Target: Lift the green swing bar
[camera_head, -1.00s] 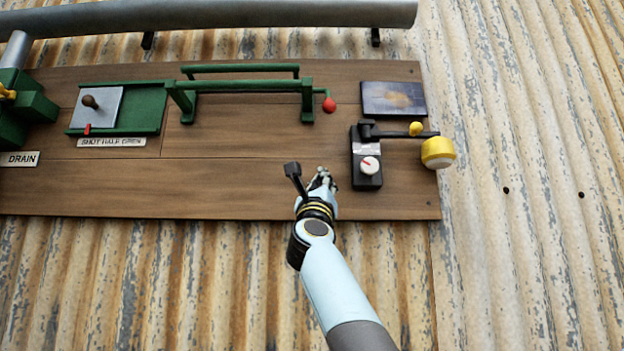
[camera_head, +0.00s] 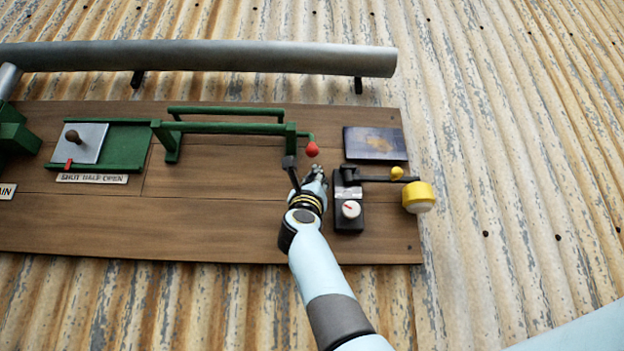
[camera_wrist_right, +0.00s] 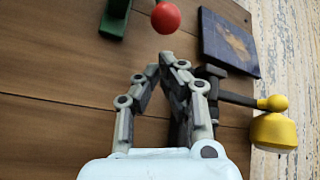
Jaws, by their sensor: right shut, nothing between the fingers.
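The green swing bar (camera_head: 225,128) runs level across the wooden board, with a red ball (camera_head: 312,149) hanging at its right end. A second green bar (camera_head: 225,110) runs parallel just above it. My right gripper (camera_head: 318,168) is shut and empty, just below the red ball and apart from it. In the right wrist view the gripper's fingers (camera_wrist_right: 155,68) come together below the red ball (camera_wrist_right: 166,18). A green piece (camera_wrist_right: 116,15) shows at the top there; most of the bar is out of that view. My left gripper is not in view.
A grey pipe (camera_head: 220,59) crosses above. Lower board (camera_head: 160,225) is clear.

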